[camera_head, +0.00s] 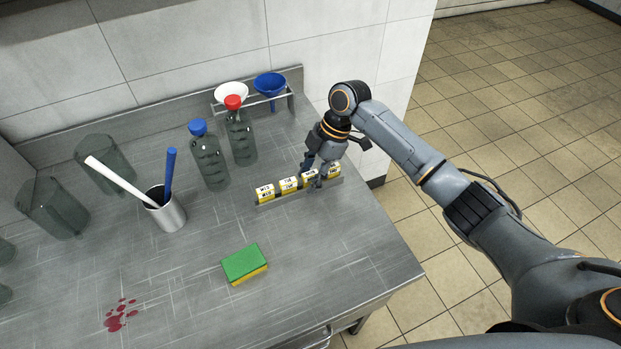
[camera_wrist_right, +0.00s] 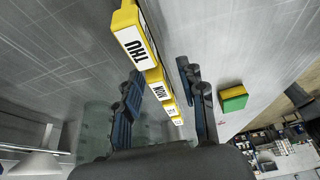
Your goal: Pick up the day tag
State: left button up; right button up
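Several yellow day tags with white label faces stand in a row in a metal rack (camera_head: 265,204) near the right end of the bench. In the wrist view the nearest tag reads THU (camera_wrist_right: 133,45) and the one behind it reads MON (camera_wrist_right: 159,88); the further labels are too small to read. My right gripper (camera_head: 313,172) is lowered over the right half of the row. In the wrist view its fingers (camera_wrist_right: 163,95) are apart, one on each side of the row, with gaps visible. It holds nothing. In the head view it partly hides the tags beneath. My left gripper is out of view.
A green and yellow sponge (camera_head: 244,263) lies in front of the rack. Bottles with blue (camera_head: 209,157) and red caps (camera_head: 240,134) stand behind-left, near a funnel stand (camera_head: 291,101). A metal cup (camera_head: 166,212) holds two long-handled tools.

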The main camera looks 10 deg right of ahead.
jog(key=c, duration=0.6)
jog(key=shift+r, duration=0.1)
jog(key=shift+c, duration=0.2)
